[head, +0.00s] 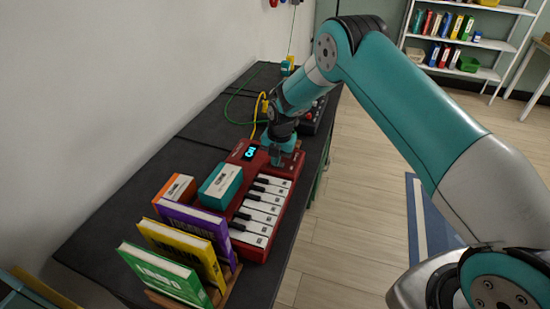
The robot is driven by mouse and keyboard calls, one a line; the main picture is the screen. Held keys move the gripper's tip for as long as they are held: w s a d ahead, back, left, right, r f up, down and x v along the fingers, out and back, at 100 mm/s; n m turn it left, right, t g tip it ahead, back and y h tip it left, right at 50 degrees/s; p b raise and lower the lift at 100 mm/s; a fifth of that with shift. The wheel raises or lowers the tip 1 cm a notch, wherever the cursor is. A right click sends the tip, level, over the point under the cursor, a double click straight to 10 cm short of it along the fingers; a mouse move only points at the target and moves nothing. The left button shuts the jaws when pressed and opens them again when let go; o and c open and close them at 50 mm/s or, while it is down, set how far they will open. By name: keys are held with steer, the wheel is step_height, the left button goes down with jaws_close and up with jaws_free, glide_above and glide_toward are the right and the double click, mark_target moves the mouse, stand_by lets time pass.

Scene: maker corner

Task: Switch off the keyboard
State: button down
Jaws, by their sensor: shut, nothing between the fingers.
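The red keyboard (251,243) lies on the dark bench, with white and black keys and a lit blue display (250,152) at its far end. My gripper (276,162) is shut and empty, pointing down over the far end of the keyboard, just right of the display. I cannot tell whether the fingertips touch the keyboard. The part of the panel beneath and behind my gripper is hidden, and no power switch can be made out.
A teal box (220,185) and an orange box (175,193) sit left of the keys. Purple (197,222), yellow (180,250) and green (163,273) books stand in front. A dark device (312,117) lies behind the arm. Yellow and green cables run behind.

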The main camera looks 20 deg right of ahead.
mark_target(282, 165)
steer(key=shift+s+d+f, duration=0.45)
steer(key=shift+s+d, duration=0.15)
steer(key=shift+d, duration=0.1)
step_height(282, 165, up, 15)
steer(key=shift+s+d, duration=0.15)
steer(key=shift+d, duration=0.2)
steer(key=shift+f, duration=0.15)
steer(key=b, duration=0.5)
steer(key=shift+w+a, duration=0.3)
